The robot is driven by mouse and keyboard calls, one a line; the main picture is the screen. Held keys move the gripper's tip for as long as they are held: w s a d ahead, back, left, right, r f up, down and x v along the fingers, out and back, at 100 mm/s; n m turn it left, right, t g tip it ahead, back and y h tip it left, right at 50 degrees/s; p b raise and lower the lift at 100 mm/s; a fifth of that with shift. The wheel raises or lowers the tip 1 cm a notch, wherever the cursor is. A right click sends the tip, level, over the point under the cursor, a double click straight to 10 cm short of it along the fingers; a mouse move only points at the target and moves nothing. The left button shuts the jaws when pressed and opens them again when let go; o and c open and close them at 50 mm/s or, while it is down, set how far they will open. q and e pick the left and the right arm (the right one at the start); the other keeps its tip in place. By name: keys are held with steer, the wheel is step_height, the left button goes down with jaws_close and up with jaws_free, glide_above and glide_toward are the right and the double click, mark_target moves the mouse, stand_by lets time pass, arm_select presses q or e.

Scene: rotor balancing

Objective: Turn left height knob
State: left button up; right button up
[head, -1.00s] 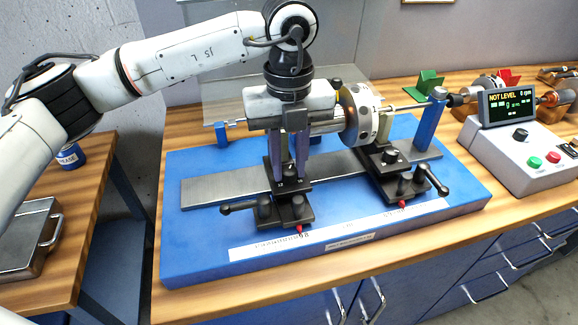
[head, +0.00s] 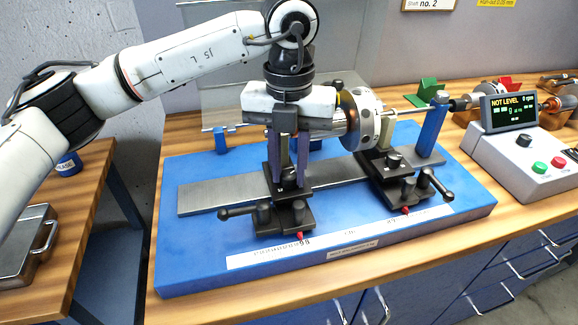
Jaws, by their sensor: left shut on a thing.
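My left gripper (head: 287,172) points straight down over the left pedestal (head: 268,216) of the balancing stand. Its fingers are shut on the left height knob (head: 288,175), a small dark knob between the fingertips, mostly hidden by them. The control box screen (head: 508,112) reads NOT LEVEL and 0 rpm. My right gripper is not in view.
The blue base plate (head: 200,260) carries a steel rail (head: 215,198). Clamp levers (head: 238,211) stick out low at the pedestals. A clear shield (head: 225,100) stands behind. A blue post (head: 432,130) stands right of the rotor. The front left of the base is clear.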

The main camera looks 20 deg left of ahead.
mark_target(289, 175)
arm_select(q)
steer(key=shift+r, duration=0.1)
steer(key=o, duration=1.1)
steer(key=shift+c, duration=0.2)
step_height(289, 175, up, 10)
steer(key=shift+r+b, duration=0.15)
steer(key=shift+b, duration=0.15)
